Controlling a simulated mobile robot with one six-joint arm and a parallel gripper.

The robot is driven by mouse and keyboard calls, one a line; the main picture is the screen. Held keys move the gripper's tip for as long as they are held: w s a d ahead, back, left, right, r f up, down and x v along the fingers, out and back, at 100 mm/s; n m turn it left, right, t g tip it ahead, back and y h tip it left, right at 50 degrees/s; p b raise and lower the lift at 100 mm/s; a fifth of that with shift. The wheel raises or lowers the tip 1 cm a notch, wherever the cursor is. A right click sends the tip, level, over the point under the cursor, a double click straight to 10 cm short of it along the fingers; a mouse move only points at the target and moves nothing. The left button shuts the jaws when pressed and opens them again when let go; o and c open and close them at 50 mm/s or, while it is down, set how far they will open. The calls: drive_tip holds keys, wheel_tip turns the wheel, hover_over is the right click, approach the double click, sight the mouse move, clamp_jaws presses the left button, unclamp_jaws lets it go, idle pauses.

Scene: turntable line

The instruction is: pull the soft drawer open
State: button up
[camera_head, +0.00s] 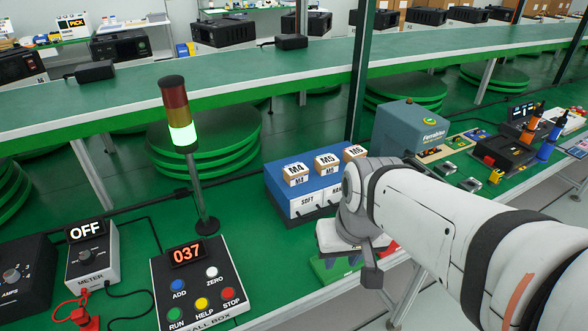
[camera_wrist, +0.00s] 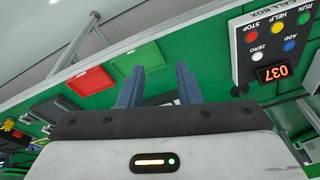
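The soft drawer (camera_head: 306,201) is the white front labelled SOFT on the left of a blue-topped cabinet, with a dark handle low on it. It looks shut. A second drawer front, its label partly hidden by my arm, is to its right. My gripper (camera_head: 347,262) is in front of the cabinet and to the right of the soft drawer's handle, apart from it, pointing down. In the wrist view my gripper (camera_wrist: 159,88) shows two blue fingers spread apart, with nothing seen held. I cannot make out the drawer in the wrist view.
Boxes labelled M4 (camera_head: 296,174), M5 (camera_head: 326,164) and M6 (camera_head: 355,153) stand on the cabinet. A call box (camera_head: 203,286) and a signal tower (camera_head: 180,120) stand to the left. A green tray (camera_wrist: 138,60) and red tray (camera_wrist: 90,80) lie near my fingers.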

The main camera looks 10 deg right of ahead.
drive_tip(key=w+a+f+m+y+b, duration=0.3)
drive_tip(key=w+f+m+y+b, duration=0.2)
drive_tip(key=w+f+y+b, duration=0.55)
drive_tip(key=w+d+f+m+t+b, duration=0.1)
drive_tip(key=w+d+f+t+b, duration=0.1)
drive_tip(key=w+d+t+b, duration=0.1)
drive_tip(key=w+d+f+m+t+b, duration=0.2)
drive_tip(key=w+d+t+b, duration=0.1)
drive_tip(key=w+d, duration=0.1)
drive_tip(key=w+d+f+m+t+b, duration=0.2)
drive_tip(key=w+d+t+b, duration=0.1)
drive_tip(key=w, duration=0.1)
drive_tip(key=shift+d+f+h, duration=0.15)
drive_tip(key=shift+f+h, duration=0.2)
drive_tip(key=shift+f, duration=0.05)
drive_tip(key=shift+w+m+t, duration=0.3)
drive_tip(key=x, duration=0.7)
drive_tip(key=shift+b, duration=0.4)
clamp_jaws()
